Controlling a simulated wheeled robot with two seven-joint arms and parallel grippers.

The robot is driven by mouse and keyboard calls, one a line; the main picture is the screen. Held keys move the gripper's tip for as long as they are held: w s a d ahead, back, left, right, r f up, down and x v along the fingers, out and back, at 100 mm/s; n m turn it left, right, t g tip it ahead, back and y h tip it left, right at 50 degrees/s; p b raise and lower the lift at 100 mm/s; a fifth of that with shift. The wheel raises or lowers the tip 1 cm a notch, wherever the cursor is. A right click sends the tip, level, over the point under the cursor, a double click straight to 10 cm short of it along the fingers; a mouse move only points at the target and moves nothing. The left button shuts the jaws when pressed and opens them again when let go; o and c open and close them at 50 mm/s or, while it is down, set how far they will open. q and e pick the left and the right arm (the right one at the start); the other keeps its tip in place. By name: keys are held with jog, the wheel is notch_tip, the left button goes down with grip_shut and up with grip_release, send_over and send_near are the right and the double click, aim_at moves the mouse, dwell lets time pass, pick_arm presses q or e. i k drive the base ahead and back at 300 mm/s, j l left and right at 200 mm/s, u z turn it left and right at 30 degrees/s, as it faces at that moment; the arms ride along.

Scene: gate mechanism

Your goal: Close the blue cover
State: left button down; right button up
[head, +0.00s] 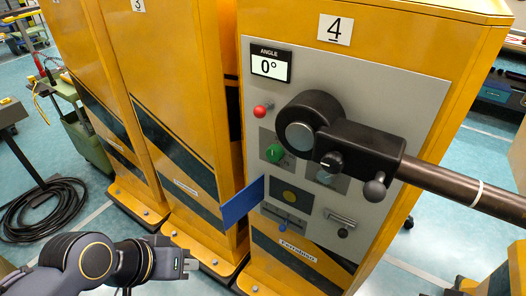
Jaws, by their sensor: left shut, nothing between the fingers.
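The blue cover (243,201) is a flat blue panel on the left side of the grey front panel of cabinet 4. It stands swung open, sticking out to the left from beside a dark square with a round yellowish button (289,195). My left gripper (192,265) is at the lower left, below and to the left of the cover and apart from it. Its fingers are shut and empty. My right gripper is not in view.
A black crank housing with a long dark bar (465,186) sticks out to the right from the panel. A red knob (261,111), a green knob (274,153) and a blue-handled slider (283,226) sit near the cover. Cabinet 3 (165,80) stands close on the left.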

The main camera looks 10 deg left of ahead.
aim_at(238, 206)
jog(key=j+z, duration=0.15)
jog(key=z, duration=0.3)
jog(key=j+z, duration=0.15)
jog(key=z, duration=0.35)
jog(key=j+z, duration=0.25)
jog(key=j, duration=0.25)
jog(key=k+j+z, duration=0.2)
jog(key=j, duration=0.3)
jog(key=j+z, duration=0.25)
jog(key=j, duration=0.25)
jog(key=k+j, duration=0.1)
jog(key=j, duration=0.3)
jog(key=k+j, duration=0.15)
jog(key=j, duration=0.25)
jog(key=l+u, duration=0.2)
jog(key=u, duration=0.2)
jog(key=k, duration=0.05)
